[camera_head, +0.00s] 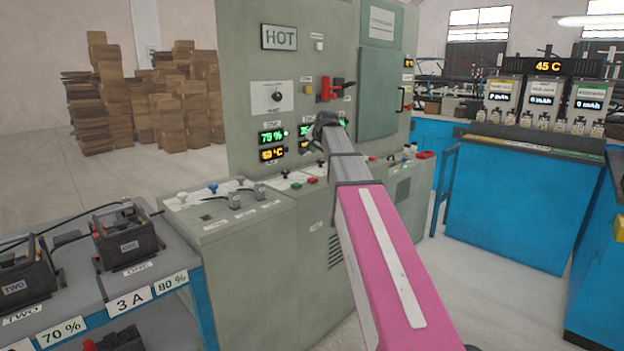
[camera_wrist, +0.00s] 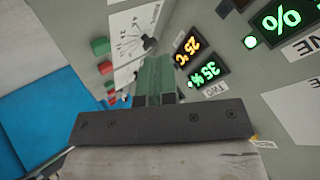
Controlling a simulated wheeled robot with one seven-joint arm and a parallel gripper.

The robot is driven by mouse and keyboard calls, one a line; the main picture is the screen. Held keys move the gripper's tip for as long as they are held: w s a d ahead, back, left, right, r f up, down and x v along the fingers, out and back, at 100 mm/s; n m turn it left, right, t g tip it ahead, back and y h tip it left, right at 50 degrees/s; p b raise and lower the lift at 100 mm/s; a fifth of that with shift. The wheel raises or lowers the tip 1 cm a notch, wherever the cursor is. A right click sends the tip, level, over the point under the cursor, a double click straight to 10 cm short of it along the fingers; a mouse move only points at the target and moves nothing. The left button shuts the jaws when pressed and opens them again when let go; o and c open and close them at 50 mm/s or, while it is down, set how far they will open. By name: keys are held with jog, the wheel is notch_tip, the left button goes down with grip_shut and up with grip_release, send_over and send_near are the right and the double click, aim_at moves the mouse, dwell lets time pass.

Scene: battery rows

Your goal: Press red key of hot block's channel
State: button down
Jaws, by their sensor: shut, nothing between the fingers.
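A display pair (camera_head: 272,139) reads 75 % in green and about 60 °C in orange. In the wrist view, a pair labelled TWO (camera_wrist: 200,65) reads 35 % and 25 °C; a larger green % display (camera_wrist: 276,18) sits near a partly cut-off label, likely ONE. In the head view, a red key (camera_head: 312,181) and green key (camera_head: 297,186) sit on the desk ledge. My gripper (camera_wrist: 155,62) is shut and empty, before the panel; contact cannot be told.
Battery blocks labelled ONE (camera_head: 128,240) and TWO (camera_head: 28,278) stand on the left bench. A red lever (camera_head: 327,88) and a knob (camera_head: 277,97) are on the cabinet. A blue counter (camera_head: 510,205) stands at right. Cardboard stacks (camera_head: 185,105) are behind.

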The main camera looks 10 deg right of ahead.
aim_at(314, 178)
dwell(0.3)
jog(key=shift+f, duration=4.4)
jog(key=shift+f, duration=0.15)
jog(key=shift+f, duration=0.3)
jog(key=shift+f, duration=0.4)
jog(key=shift+r, duration=0.85)
